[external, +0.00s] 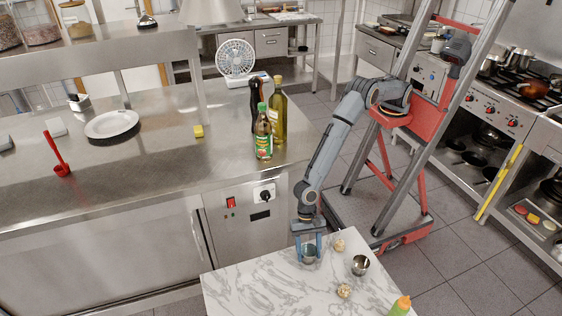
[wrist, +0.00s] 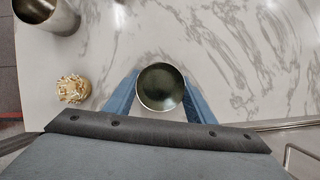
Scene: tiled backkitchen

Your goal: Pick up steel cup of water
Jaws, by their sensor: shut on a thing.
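A round steel cup (wrist: 160,87) sits between the two blue fingers of my gripper (wrist: 160,100) in the wrist view, seen from above. Its inside looks dark and smooth, like a liquid surface. My gripper is shut on the cup. I cannot tell whether the cup's base touches the table. A second steel cup (external: 360,265) stands apart to the right, also at the top left of the wrist view (wrist: 48,14).
A small cream-topped item (external: 339,245) stands close beside my gripper, and another (external: 344,290) is nearer the front. A green bottle with an orange cap (external: 400,306) is at the marble table's (external: 250,285) front right. The steel counter (external: 150,170) with bottles is behind.

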